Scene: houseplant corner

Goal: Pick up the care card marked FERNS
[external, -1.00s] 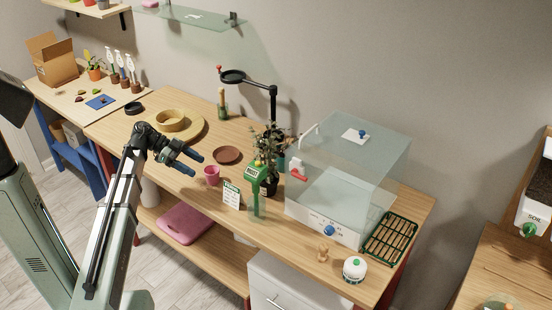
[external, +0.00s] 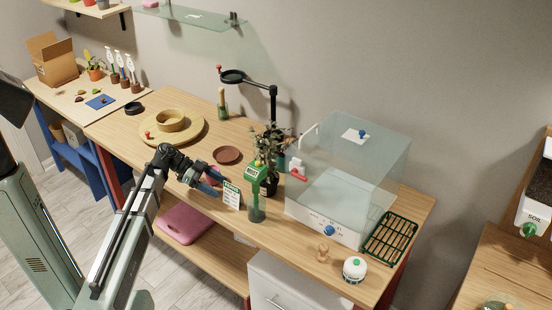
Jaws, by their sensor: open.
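A white card with a green header (external: 231,196) stands upright near the front edge of the wooden bench, left of the green spray bottle. Its print is too small to read, so I cannot tell whether it says FERNS. My gripper (external: 221,184) is open, with its blue-tipped fingers just left of the card, close to its upper part. I cannot tell whether a finger touches it.
The green MIST bottle (external: 256,200) stands close to the card's right. A leafy plant (external: 270,145) and a clear box (external: 345,170) are beyond it. A brown saucer (external: 227,155) lies behind my gripper.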

